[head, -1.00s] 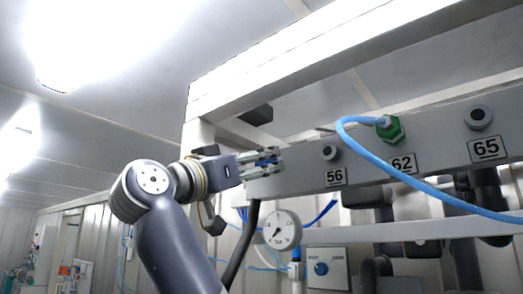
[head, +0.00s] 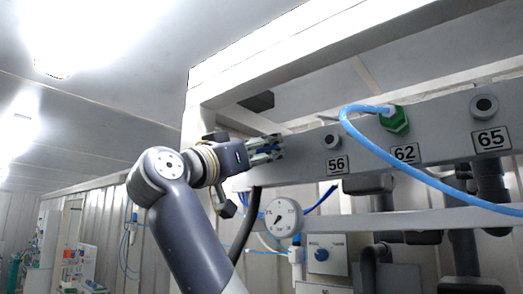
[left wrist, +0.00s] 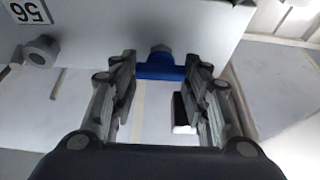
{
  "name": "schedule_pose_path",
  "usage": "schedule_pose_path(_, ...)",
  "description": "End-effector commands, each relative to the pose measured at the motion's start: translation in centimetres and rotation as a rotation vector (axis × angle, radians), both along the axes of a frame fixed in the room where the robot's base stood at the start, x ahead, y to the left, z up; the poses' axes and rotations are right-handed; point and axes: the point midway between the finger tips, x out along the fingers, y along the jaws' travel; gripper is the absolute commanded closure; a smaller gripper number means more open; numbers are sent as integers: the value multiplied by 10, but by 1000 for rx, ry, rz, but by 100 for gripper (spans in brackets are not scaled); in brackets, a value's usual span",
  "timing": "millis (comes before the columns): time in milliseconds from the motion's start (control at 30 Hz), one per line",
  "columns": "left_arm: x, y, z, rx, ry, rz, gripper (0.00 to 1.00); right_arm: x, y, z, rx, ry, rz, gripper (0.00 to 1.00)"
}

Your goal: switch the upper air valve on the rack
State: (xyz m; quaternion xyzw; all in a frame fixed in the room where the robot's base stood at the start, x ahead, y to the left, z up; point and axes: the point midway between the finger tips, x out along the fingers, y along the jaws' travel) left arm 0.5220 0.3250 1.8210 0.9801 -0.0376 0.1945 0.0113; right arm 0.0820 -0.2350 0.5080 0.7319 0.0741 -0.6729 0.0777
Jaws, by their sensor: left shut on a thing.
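The upper air valve shows as a blue handle (head: 267,150) at the left end of the rack's grey top beam. In the left wrist view the gripper (left wrist: 160,75) has a finger at each end of the handle. My right gripper is in neither view.
The beam carries port 56 (head: 332,141), a green fitting (head: 397,120) with a blue hose (head: 378,152), and port 65 (head: 484,107). Below are a pressure gauge (head: 283,217), a black hose (head: 245,222) and a panel with a blue knob (head: 321,254).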

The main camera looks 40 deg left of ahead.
Motion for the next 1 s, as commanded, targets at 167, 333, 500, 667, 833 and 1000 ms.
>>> schedule_pose_path(167, 0, -1, -1, -46, 3, 1, 81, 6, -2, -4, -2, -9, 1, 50)
schedule_pose_path(333, 0, -1, -2, -144, 11, 0, 81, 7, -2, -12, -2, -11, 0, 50)
schedule_pose_path(500, -1, -2, -1, -288, 21, 1, 81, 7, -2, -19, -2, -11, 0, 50)
schedule_pose_path(667, -1, -2, 0, -440, 33, 0, 81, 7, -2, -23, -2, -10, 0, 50)
schedule_pose_path(833, -1, -3, 2, -602, 44, 0, 81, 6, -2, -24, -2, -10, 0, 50)
schedule_pose_path(1000, -1, -3, 3, -763, 58, 1, 81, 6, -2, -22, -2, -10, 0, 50)
